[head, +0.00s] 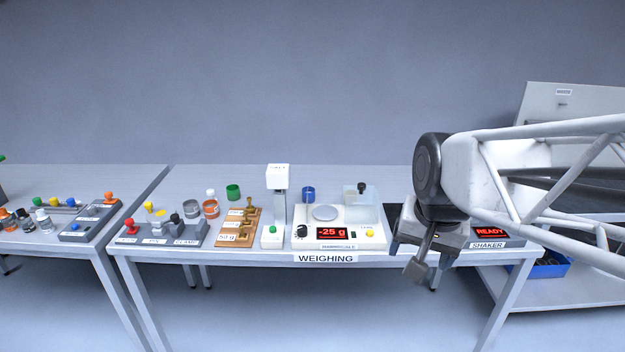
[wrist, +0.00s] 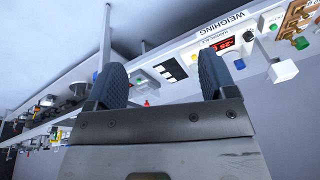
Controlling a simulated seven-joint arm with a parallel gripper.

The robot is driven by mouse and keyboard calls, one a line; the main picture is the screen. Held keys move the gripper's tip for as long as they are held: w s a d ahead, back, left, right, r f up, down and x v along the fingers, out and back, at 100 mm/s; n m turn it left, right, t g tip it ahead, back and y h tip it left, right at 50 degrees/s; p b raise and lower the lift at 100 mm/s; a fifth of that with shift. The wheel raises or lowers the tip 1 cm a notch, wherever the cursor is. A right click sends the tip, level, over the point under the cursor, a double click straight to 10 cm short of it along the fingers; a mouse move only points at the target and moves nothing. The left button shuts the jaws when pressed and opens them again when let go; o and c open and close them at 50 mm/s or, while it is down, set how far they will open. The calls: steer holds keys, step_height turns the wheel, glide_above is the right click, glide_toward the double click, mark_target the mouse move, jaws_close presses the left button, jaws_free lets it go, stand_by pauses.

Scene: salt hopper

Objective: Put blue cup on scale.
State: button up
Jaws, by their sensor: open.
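The blue cup (head: 308,194) stands upright on the weighing table, just behind the left part of the scale (head: 309,243). In the wrist view a small blue shape that looks like the cup (wrist: 239,64) shows near the scale display (wrist: 223,46). The scale's round pan (head: 326,213) is empty, and its red display reads -25 g. My gripper (head: 418,270) is open and empty, pointing down at the table's front edge, to the right of the scale. The wrist view shows its two fingers (wrist: 162,74) apart with nothing between them.
The white hopper stand (head: 278,205) rises left of the cup. A clear shield (head: 362,205) stands on the scale's right side. A wooden weight block (head: 240,230), green cup (head: 233,191) and orange-banded jar (head: 211,209) lie further left. The shaker (head: 490,238) is right of my gripper.

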steer(key=w+a+r+m, duration=0.1)
steer(key=w+a+m, duration=0.15)
steer(key=w, duration=0.65)
steer(key=w+a+m, duration=0.1)
steer(key=w+m, duration=0.3)
steer(key=w, duration=0.5)
steer(key=m+y, duration=0.3)
steer(key=m, duration=1.5)
glide_above(312, 201)
step_height(312, 201, down, 22)
steer(key=shift+d+f+t, duration=0.25)
steer(key=shift+t, duration=0.15)
steer(key=shift+x, duration=1.3)
steer(key=shift+f, duration=0.1)
steer(key=shift+x, duration=2.5)
